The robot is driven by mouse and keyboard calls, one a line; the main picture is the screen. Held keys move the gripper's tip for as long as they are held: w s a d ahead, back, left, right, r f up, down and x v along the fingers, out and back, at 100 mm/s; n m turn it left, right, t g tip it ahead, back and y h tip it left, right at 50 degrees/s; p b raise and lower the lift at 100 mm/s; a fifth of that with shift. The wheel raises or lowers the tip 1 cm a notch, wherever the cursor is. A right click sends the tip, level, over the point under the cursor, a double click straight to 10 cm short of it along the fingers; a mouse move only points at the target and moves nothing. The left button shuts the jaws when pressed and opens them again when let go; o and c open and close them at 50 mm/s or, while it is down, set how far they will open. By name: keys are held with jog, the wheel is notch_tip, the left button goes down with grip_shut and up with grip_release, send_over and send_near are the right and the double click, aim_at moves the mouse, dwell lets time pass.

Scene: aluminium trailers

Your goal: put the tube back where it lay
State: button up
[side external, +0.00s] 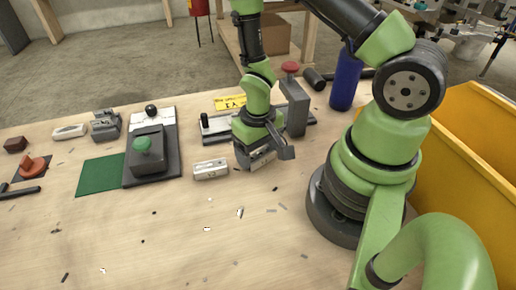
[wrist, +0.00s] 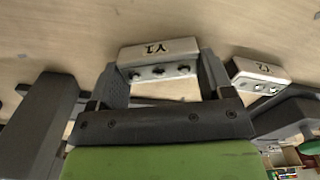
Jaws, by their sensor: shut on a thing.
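My gripper (side external: 262,150) is low over the middle of the bench, pointing down. In the wrist view my gripper (wrist: 162,78) has its two dark fingers at the ends of a short silver tube (wrist: 158,50) marked Y1, shut on it. In the side view this tube (side external: 263,160) is partly hidden by the fingers, close above or on the wood; I cannot tell if it touches. A second similar silver tube (side external: 211,169) lies on the bench just left of my gripper, apart from it. It also shows at the right in the wrist view (wrist: 258,72).
A dark fixture with a grey post and red knob (side external: 290,68) and a yellow label (side external: 229,102) stands just behind. A green-button block (side external: 143,144) on a plate is left. A blue cylinder (side external: 346,78) and yellow bin (side external: 468,200) are right. The front bench has only small scraps.

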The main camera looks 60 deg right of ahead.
jog(key=o, duration=1)
notch_tip(320, 180, up, 12)
notch_tip(320, 180, up, 10)
jog(key=t, duration=0.3)
send_over(258, 152)
jog(key=a, duration=0.2)
jog(key=s+a+r+t+y, duration=0.2)
jog(key=s+a+r+t, duration=0.1)
jog(key=s+r, duration=0.4)
jog(key=shift+s+r+n+t, duration=0.3)
jog(key=shift+r+t, duration=0.3)
jog(key=shift+r, duration=0.2)
